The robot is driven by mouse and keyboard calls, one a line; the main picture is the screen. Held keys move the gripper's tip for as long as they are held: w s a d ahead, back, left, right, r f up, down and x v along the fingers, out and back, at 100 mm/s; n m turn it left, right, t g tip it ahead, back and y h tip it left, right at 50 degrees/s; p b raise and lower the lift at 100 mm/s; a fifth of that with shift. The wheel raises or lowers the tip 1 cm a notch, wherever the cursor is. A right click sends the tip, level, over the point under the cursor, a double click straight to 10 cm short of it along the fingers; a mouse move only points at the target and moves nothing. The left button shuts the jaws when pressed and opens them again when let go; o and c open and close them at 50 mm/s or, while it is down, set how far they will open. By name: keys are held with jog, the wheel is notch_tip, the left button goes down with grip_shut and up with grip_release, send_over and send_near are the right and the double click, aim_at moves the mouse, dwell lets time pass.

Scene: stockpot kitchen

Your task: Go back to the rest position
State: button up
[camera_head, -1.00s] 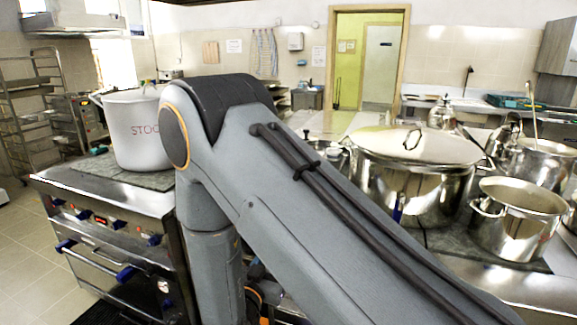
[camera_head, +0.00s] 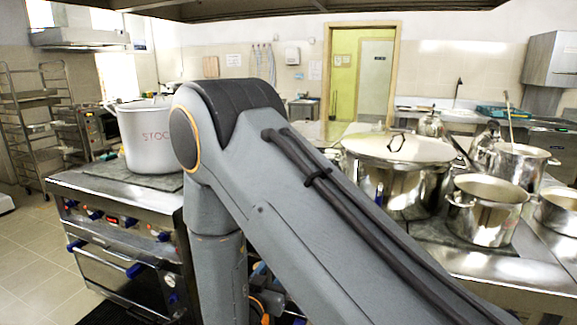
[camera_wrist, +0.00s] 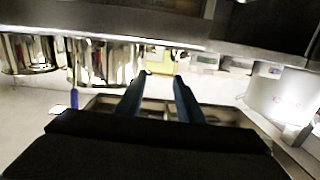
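My gripper (camera_wrist: 158,82) shows in the wrist view with its two dark blue fingers apart and nothing between them. In the head view my grey arm crosses the middle and runs out at the lower right, so the gripper is out of that picture. A white pot with faint reddish marks (camera_wrist: 284,97) also shows at the right of the wrist view.
A large lidded steel pot (camera_head: 397,182) and an open steel pot (camera_head: 488,213) stand at the right, with more pots behind. A dark overhead edge (camera_head: 330,9) spans the top. A wire rack (camera_head: 30,125) stands far left; tiled floor (camera_head: 35,255) is clear there.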

jog(key=w+d+n+g+y, duration=0.1)
jog(key=w+d+g+y, duration=0.2)
jog(key=d+g+y, duration=0.2)
jog(key=s+d+r+n+g, duration=0.1)
jog(key=s+d+r+g, duration=0.1)
jog(key=s+d, duration=0.4)
jog(key=s+d+r+n+g, duration=0.1)
jog(key=s+d+g, duration=0.3)
jog(key=s, duration=0.6)
jog(key=s+d+r+n+g, duration=0.1)
jog(key=s+d+r+g, duration=0.1)
jog(key=s+d+g, duration=0.2)
jog(key=s+d, duration=0.3)
jog(key=s, duration=0.1)
jog(key=shift+s+d+r+y, duration=0.3)
jog(key=shift+s+d+r, duration=0.05)
jog(key=shift+r, duration=0.05)
